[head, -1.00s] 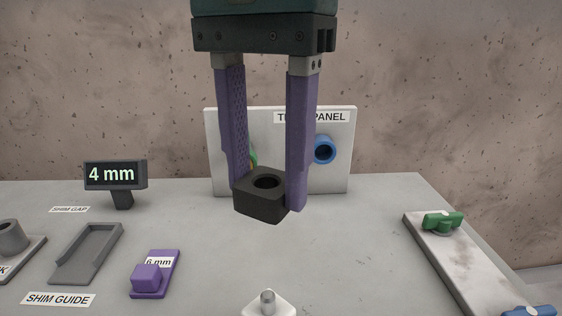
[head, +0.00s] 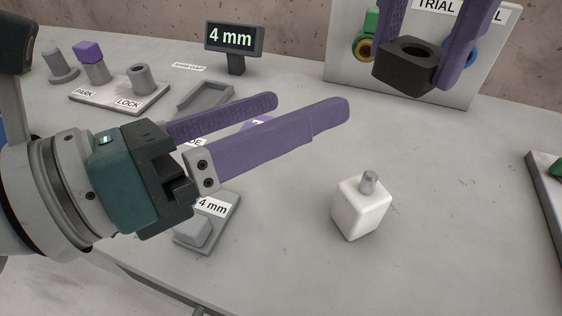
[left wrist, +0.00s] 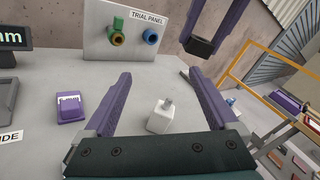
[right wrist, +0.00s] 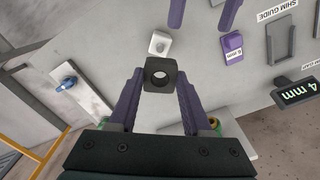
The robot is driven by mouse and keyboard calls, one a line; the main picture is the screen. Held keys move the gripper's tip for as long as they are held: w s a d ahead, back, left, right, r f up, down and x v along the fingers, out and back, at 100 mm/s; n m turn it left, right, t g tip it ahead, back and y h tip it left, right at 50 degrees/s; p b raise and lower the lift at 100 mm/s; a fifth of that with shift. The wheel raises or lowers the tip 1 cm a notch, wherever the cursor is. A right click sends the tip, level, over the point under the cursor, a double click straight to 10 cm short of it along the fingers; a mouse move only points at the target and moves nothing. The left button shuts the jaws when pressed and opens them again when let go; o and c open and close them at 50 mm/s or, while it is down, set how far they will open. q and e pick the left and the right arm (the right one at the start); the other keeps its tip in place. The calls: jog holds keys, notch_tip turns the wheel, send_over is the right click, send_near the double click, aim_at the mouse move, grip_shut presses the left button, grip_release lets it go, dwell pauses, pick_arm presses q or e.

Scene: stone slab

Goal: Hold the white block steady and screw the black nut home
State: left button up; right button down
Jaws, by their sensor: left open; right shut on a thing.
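The white block (head: 360,208) stands on the grey slab with a grey threaded-looking stud (head: 369,182) upright on its top. It also shows in the left wrist view (left wrist: 160,117) and the right wrist view (right wrist: 159,43). My left gripper (head: 312,106) is open and empty, to the left of the block and apart from it, fingers pointing toward its side. My right gripper (head: 418,65) is shut on the black nut (head: 405,66), a square piece with a round hole, held in the air above and behind the block. The nut's hole faces up.
A trial panel (head: 345,62) with coloured fittings stands at the back. Slab around the block is clear.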

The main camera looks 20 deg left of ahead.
pick_arm(q)
jog(key=s+f+m+g, duration=0.3)
jog(key=f+m+g, duration=0.2)
jog(key=f+m, duration=0.25)
jog(key=shift+n, duration=0.25)
jog(key=x, duration=1.2)
jog(key=shift+s+d, duration=0.1)
jog(key=shift+d, duration=0.35)
grip_shut()
dwell(0.9)
pick_arm(e)
jog(key=shift+f, duration=0.1)
dwell(0.6)
send_over(372, 174)
jog(key=shift+f, duration=4.25)
jog(key=shift+f, duration=0.15)
